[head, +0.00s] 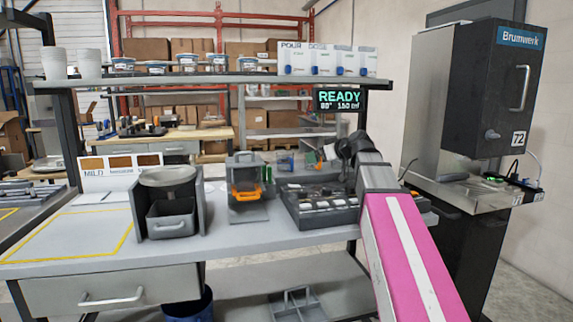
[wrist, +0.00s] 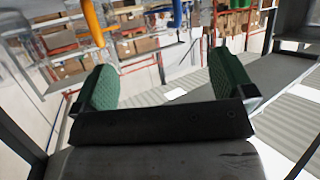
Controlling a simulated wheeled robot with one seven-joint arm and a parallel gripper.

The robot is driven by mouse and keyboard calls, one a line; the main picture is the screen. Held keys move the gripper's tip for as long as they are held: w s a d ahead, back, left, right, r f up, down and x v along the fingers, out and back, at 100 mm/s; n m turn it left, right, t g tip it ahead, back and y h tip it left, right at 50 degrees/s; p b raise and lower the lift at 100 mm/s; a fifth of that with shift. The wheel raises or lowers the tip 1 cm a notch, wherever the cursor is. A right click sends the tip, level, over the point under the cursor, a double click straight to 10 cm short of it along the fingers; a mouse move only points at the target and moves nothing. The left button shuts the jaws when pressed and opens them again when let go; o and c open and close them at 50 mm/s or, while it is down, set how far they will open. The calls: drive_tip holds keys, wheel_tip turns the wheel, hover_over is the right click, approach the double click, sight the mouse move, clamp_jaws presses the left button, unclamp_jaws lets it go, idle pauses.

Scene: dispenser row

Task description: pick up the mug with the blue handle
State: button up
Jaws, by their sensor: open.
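I cannot pick out a mug with a blue handle in either view. Small green and blue items (head: 284,163) show at the back of the bench, partly hidden and too small to name. In the wrist view my gripper (wrist: 165,82) has its two green padded fingers wide apart with nothing between them. An orange bar (wrist: 93,22) shows beyond the left finger. In the head view my pink and grey arm reaches over the right part of the bench, and its dark end hides what lies behind it.
The bench (head: 262,238) carries a grey hopper unit (head: 168,178), a dispenser with an orange part (head: 246,190) and a dark compartment tray (head: 325,213). White cups (head: 54,63) and tubs (head: 187,62) stand on the shelf above. A Brumwerk machine (head: 490,90) stands right. The yellow-outlined area (head: 68,236) is clear.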

approach(287, 163)
drive_tip(key=w, duration=0.1)
drive_tip(key=w+a+r, duration=0.1)
drive_tip(key=w, duration=0.1)
drive_tip(key=w+a, duration=0.1)
drive_tip(key=shift+w+a+r, duration=0.1)
drive_tip(key=shift+w+r, duration=0.2)
drive_tip(key=shift+r, duration=0.1)
drive_tip(key=shift+x, duration=2.6)
drive_tip(key=c, duration=0.9)
